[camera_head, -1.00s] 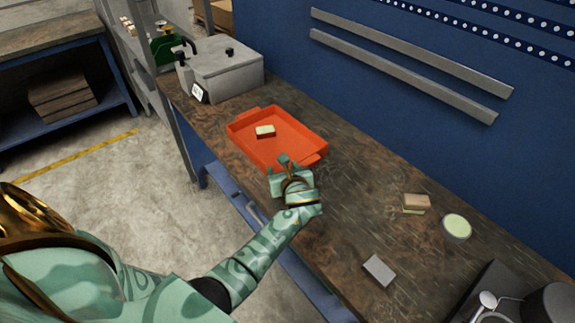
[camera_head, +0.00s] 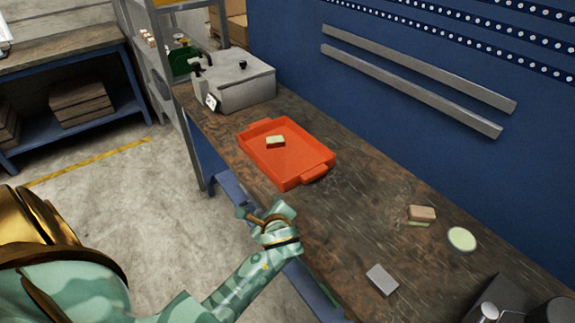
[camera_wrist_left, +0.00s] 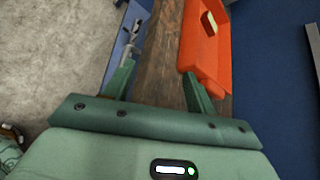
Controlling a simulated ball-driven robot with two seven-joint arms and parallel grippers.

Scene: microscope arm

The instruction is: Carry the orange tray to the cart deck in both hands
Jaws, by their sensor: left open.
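The orange tray (camera_head: 298,172) lies flat on the dark workbench, with a small pale-topped block (camera_head: 276,141) inside it. It has a handle tab at its near end and another at its far end. My left gripper (camera_head: 252,216) is open and empty, at the bench's front edge, apart from the tray in the head view. In the left wrist view the tray (camera_wrist_left: 207,50) shows ahead and to the right, its near end close to the right finger of the open gripper (camera_wrist_left: 160,88). The right gripper and the cart deck are not in view.
A grey box-shaped machine (camera_head: 238,82) stands at the bench's far end. Nearer lie a tan block (camera_head: 422,213), a round pale-green dish (camera_head: 462,239) and a grey block (camera_head: 382,280). Bench (camera_head: 345,225) between tray and these is clear. A blue wall bounds the back.

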